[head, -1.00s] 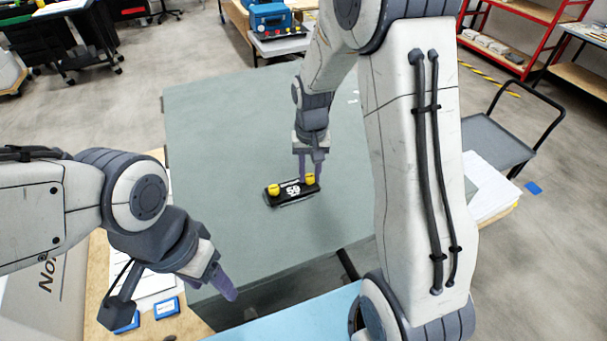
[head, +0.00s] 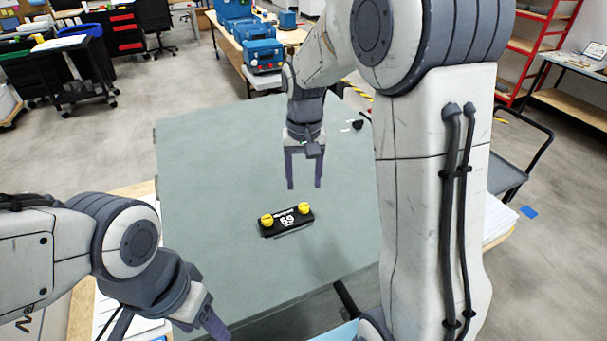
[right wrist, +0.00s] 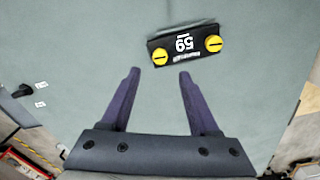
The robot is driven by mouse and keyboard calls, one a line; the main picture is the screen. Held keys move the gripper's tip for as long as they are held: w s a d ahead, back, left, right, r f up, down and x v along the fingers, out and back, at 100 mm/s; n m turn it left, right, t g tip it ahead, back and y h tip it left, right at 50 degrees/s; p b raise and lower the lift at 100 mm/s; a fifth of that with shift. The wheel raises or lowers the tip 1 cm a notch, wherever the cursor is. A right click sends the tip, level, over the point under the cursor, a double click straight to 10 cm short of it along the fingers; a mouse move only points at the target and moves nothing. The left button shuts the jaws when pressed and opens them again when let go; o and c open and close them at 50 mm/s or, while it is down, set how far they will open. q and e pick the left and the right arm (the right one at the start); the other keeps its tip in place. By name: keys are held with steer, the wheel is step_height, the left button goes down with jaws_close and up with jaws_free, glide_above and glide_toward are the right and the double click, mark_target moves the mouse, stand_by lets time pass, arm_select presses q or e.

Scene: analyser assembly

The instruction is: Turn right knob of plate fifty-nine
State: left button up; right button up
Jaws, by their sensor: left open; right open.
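The black plate marked 59 (head: 287,222) lies on the grey-green table, with a yellow knob at each end. The right knob (head: 304,208) and the left knob (head: 267,219) show in the head view. In the right wrist view the plate (right wrist: 184,44) appears upside down, with yellow knobs (right wrist: 160,57) and (right wrist: 214,44) beyond the fingertips. My right gripper (head: 304,187) is open and empty, raised above and behind the plate, apart from the knobs. It also shows in the right wrist view (right wrist: 159,73). My left gripper (head: 217,332) is at the lower left, well away from the plate.
The table top (head: 210,170) is clear around the plate. A small dark object (head: 358,125) lies near its far right corner. Blue machines (head: 262,56) stand on a bench behind. A cart (head: 510,150) stands at the right.

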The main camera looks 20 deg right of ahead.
steer(key=shift+r, duration=1.4)
steer(key=shift+a, duration=0.1)
steer(key=s+a+f+n+b, duration=0.5)
steer(key=s+a, duration=0.5)
steer(key=a, duration=0.2)
steer(key=s+a+f+n+b, duration=0.1)
steer(key=s+a+f+n, duration=0.1)
steer(key=s, duration=0.5)
steer(key=s+a+f+n+y+b, duration=0.1)
steer(key=s+f+n+b, duration=0.1)
steer(key=s, duration=0.4)
steer(key=shift+s+a+f+n, duration=0.35)
steer(key=shift+f+n, duration=0.55)
steer(key=shift+f, duration=0.05)
